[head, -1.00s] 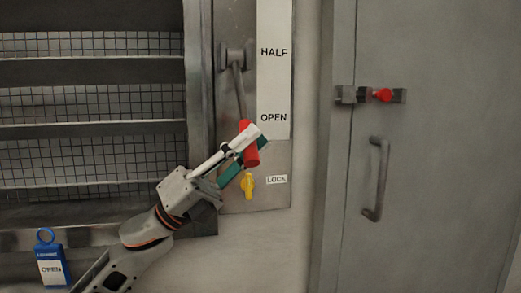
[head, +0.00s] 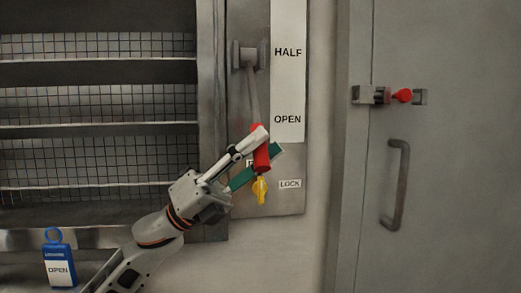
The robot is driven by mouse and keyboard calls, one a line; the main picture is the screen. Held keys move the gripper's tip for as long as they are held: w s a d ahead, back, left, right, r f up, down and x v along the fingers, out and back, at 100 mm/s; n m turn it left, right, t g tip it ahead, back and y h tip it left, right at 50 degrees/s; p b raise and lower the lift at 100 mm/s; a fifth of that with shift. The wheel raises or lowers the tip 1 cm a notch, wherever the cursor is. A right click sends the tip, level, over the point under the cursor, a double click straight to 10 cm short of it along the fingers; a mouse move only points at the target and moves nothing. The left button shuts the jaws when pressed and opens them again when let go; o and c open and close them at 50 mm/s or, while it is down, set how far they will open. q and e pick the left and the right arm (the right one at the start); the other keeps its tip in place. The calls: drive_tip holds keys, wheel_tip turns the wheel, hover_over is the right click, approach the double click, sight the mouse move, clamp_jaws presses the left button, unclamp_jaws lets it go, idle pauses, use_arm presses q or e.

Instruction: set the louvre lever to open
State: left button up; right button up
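The louvre lever (head: 252,95) hangs from a grey pivot block (head: 249,55) on the wall plate and points almost straight down. Its red handle (head: 261,158) sits just below the level of the OPEN mark (head: 287,119), left of the white scale strip. My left gripper (head: 272,141) is at the handle, with a white finger crossing in front and a green finger behind. The fingers stand apart, so the gripper looks open around the handle; contact is hard to tell. The handle's lower end reaches the yellow lock knob (head: 261,190). My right gripper is not in view.
The louvre grille (head: 95,110) fills the left side. A LOCK label (head: 290,184) is beside the yellow knob. A grey door with a red-knobbed latch (head: 403,96) and a handle (head: 397,185) stands right.

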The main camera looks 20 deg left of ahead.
use_arm(q)
drive_tip(key=shift+s, duration=0.1)
drive_tip(key=v, duration=1.2)
